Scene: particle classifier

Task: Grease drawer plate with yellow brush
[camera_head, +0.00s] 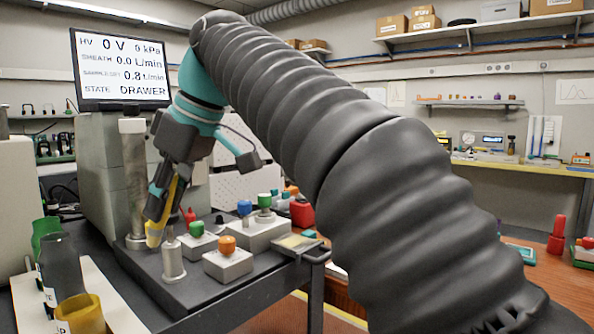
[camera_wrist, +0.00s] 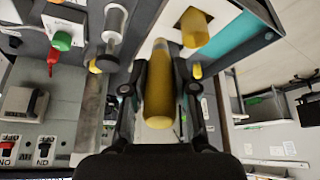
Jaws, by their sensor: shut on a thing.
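My gripper (camera_head: 160,188) is shut on the yellow brush (camera_head: 156,228) in the head view. The brush points down near a metal post, over the dark bench top. In the wrist view, my gripper's fingers (camera_wrist: 157,85) lie on both sides of the brush's yellow handle (camera_wrist: 159,108). The brush tip is not clear in either view. A small tan plate (camera_head: 298,242) with a dark handle is at the bench's right edge, apart from the brush. It may be the drawer plate; I cannot tell for sure.
Grey blocks with green (camera_head: 197,229), orange (camera_head: 227,243) and blue (camera_head: 244,207) knobs stand on the bench, beside a short metal cylinder (camera_head: 173,262). A yellow cup (camera_head: 80,314) and other cups stand at the front left. A screen (camera_head: 121,67) reads "DRAWER".

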